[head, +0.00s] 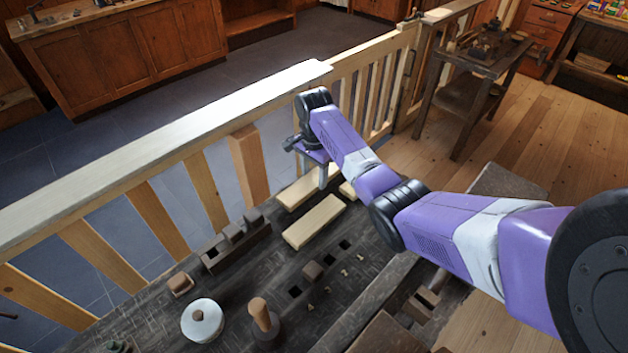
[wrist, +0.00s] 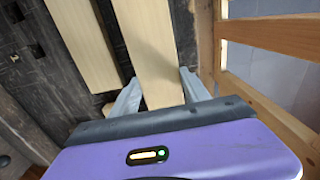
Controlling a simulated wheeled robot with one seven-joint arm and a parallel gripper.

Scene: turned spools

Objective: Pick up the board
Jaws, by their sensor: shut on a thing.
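Two long pale wooden boards lie side by side on the dark bench. The board nearer the railing (head: 305,188) has my gripper (head: 323,178) at its right end. In the wrist view this board (wrist: 148,45) runs between the two grey fingers of my gripper (wrist: 158,88), which are shut on its sides. Its near end is hidden under the gripper body. I cannot tell whether it is clear of the bench. The second board (head: 314,222) lies beside it, apart from the fingers; it also shows in the wrist view (wrist: 85,40).
A wooden railing (head: 180,140) runs close along the bench's far side. A pale piece (head: 348,190) lies just beyond the boards. A dark rack of blocks (head: 237,242), a white spool (head: 203,320) and a wooden peg (head: 262,315) stand on the bench (head: 345,285).

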